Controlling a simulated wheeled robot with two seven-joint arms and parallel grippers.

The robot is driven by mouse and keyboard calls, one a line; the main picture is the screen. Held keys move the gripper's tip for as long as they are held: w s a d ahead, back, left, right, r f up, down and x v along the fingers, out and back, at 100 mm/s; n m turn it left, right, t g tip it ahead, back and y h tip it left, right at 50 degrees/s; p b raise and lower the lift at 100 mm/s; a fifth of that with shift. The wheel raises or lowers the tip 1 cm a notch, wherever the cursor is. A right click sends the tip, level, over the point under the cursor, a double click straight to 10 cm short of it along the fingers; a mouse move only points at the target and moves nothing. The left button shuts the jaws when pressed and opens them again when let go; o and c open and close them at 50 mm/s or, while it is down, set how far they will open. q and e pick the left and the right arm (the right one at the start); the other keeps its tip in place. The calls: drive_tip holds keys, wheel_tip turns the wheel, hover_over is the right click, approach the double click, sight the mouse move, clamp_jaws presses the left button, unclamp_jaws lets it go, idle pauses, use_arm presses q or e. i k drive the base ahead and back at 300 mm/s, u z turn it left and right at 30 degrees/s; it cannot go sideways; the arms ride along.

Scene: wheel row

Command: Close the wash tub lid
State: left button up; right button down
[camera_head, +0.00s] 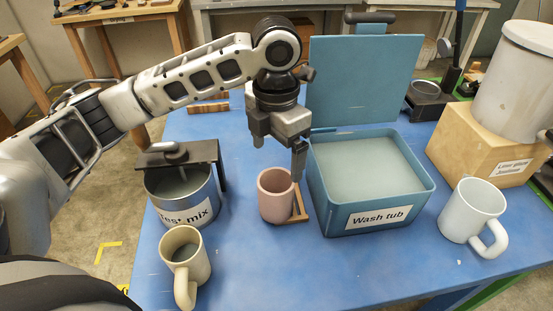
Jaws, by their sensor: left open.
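The wash tub (336,209) is a blue rectangular box on the blue table, labelled "Wash tub" on its front and filled with pale liquid. Its blue lid (364,80) stands upright at the back edge, open, with a dark handle (370,17) at its top. My left gripper (279,156) is open and points down. It is in front of the lid's left side in the picture, by the tub's left wall and above a pink cup (275,197). I cannot tell whether a finger touches the tub or the cup. My right gripper is not in view.
A metal pot (170,207) labelled "test mix" and a cream mug (185,262) stand at the left. A white mug (472,214) and a box (475,150) bearing a large white container (515,85) stand at the right. The table's front middle (330,270) is clear.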

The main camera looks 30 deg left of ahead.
sight(364, 77)
drive_tip(key=k, duration=1)
